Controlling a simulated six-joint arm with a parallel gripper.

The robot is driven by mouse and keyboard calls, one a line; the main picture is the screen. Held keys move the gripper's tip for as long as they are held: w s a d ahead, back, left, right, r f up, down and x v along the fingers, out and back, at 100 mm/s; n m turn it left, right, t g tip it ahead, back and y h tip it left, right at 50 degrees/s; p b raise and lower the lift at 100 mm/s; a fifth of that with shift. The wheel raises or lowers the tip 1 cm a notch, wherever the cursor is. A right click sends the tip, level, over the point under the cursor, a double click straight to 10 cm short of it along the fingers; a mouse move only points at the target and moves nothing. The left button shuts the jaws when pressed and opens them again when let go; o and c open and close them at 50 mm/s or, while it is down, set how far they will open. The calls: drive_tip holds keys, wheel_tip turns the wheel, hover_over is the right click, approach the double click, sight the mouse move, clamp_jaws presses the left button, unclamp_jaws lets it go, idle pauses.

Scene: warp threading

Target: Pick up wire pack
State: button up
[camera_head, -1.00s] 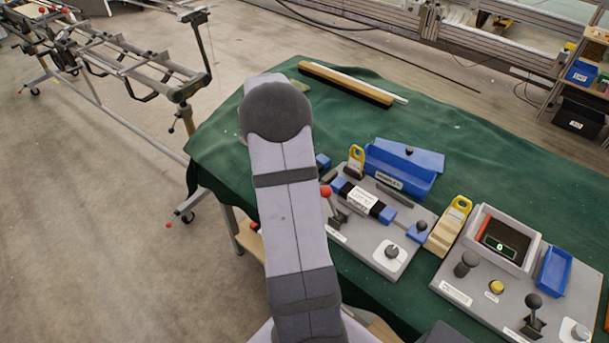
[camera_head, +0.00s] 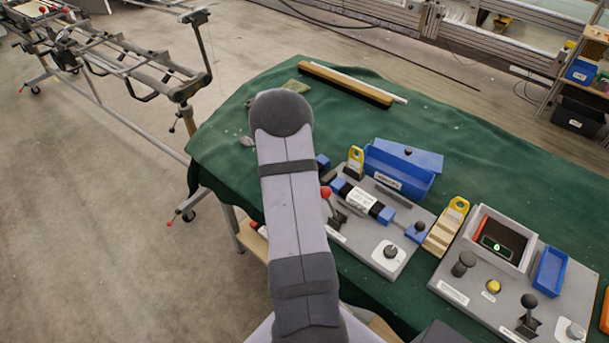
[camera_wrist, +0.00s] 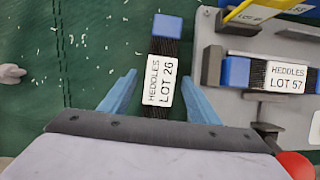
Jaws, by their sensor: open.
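A black wire pack labelled HEDDLES LOT 26 (camera_wrist: 161,80) with a blue end lies on the green cloth in the wrist view. My gripper (camera_wrist: 160,74) is open, its two blue fingers either side of this pack, with visible gaps between. The pack's lower end is hidden behind my gripper body. A second pack, labelled LOT 57 (camera_wrist: 286,76), sits on a grey fixture to the right; it also shows in the head view (camera_head: 362,199). In the head view my arm hides my gripper and most of the LOT 26 pack.
The grey fixture plate (camera_head: 395,262) has a red-knobbed lever (camera_head: 325,192) close to my arm. Blue bin (camera_head: 400,168), yellow-handled tools and a second grey panel (camera_head: 510,290) stand to the right. A small grey object (camera_wrist: 11,73) lies left on the cloth. The far cloth is mostly clear.

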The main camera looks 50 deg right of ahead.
clamp_jaws()
drive_tip(key=shift+r, duration=0.1)
drive_tip(key=shift+w+r, duration=0.1)
drive_tip(key=shift+r, duration=0.45)
wheel_tip(320, 180, up, 9)
drive_tip(key=shift+b, duration=0.45)
